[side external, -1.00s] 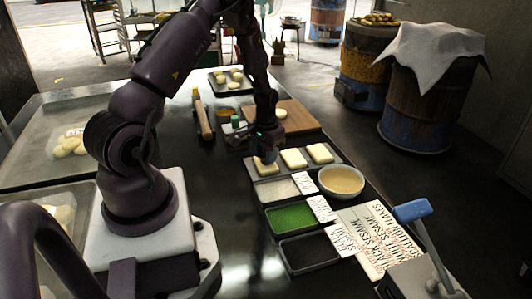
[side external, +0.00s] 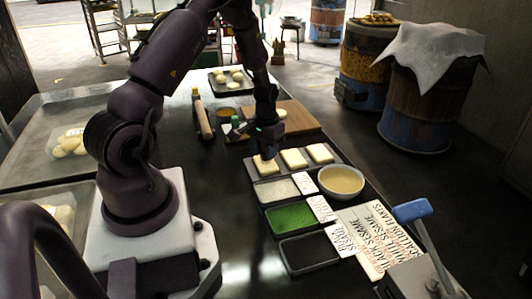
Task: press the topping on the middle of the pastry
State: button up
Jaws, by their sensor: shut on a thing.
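Three pale square pastries lie in a row on a dark grey tray (side external: 250,162): a left one (side external: 266,168), a middle one (side external: 294,158) and a right one (side external: 320,153). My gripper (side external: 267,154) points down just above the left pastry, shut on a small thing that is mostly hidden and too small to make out. I cannot tell whether it touches the pastry. Topping trays stand in front: white (side external: 275,188), green (side external: 290,216) and black (side external: 308,251).
A bowl of yellowish liquid (side external: 340,180) stands right of the topping trays, near white label cards (side external: 372,238). A wooden board (side external: 298,117) and a rolling pin (side external: 203,118) lie behind. A blue-ended tool (side external: 412,210) sticks up at front right.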

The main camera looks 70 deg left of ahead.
jog(key=shift+r, duration=2.8)
